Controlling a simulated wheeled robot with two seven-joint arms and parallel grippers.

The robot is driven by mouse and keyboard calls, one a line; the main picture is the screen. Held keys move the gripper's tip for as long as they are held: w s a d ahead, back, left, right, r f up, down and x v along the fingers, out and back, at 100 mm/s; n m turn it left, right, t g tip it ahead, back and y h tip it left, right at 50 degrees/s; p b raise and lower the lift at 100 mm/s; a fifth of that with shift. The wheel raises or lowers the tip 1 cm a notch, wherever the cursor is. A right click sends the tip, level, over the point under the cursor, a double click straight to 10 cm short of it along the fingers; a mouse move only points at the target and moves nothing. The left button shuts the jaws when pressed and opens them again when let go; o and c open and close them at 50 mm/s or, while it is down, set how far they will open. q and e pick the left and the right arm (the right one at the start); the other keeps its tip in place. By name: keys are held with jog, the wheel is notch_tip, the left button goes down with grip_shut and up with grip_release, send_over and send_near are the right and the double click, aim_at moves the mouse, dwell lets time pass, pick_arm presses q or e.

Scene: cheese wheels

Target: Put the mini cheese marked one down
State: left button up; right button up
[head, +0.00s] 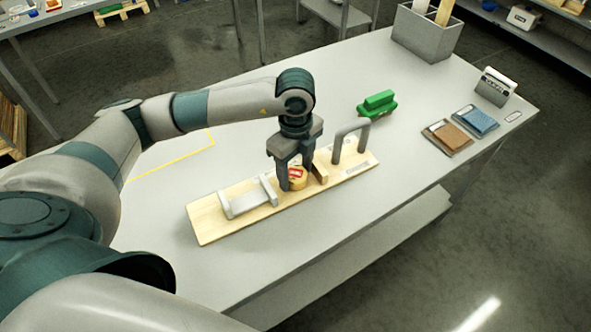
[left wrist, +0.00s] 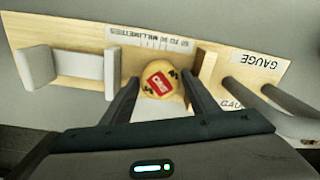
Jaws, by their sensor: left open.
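The mini cheese (head: 298,180) is a small round yellow wheel with a red label. It sits on the wooden gauge board (head: 209,221), between a grey bracket and a wooden stop block (head: 320,168). In the left wrist view the cheese (left wrist: 156,72) shows its red label and dark marks; I cannot read a number on it. My left gripper (head: 297,184) points down over the board with its fingers on either side of the cheese. In the left wrist view the open fingers (left wrist: 160,88) stand apart around its near side. My right gripper is not in view.
A grey bracket (head: 245,198) and a grey arch (head: 350,138) stand on the board. A green block (head: 377,104), brown and blue pads (head: 449,136), and a grey bin (head: 425,35) are farther back. The table's left part, with a yellow line, is clear.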

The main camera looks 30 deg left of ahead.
aim_at(296, 173)
pick_arm(q)
jog(key=shift+r, duration=0.4)
notch_tip(296, 173, up, 12)
jog(key=b, duration=0.3)
jog(key=shift+f, duration=0.25)
dwell(1.1)
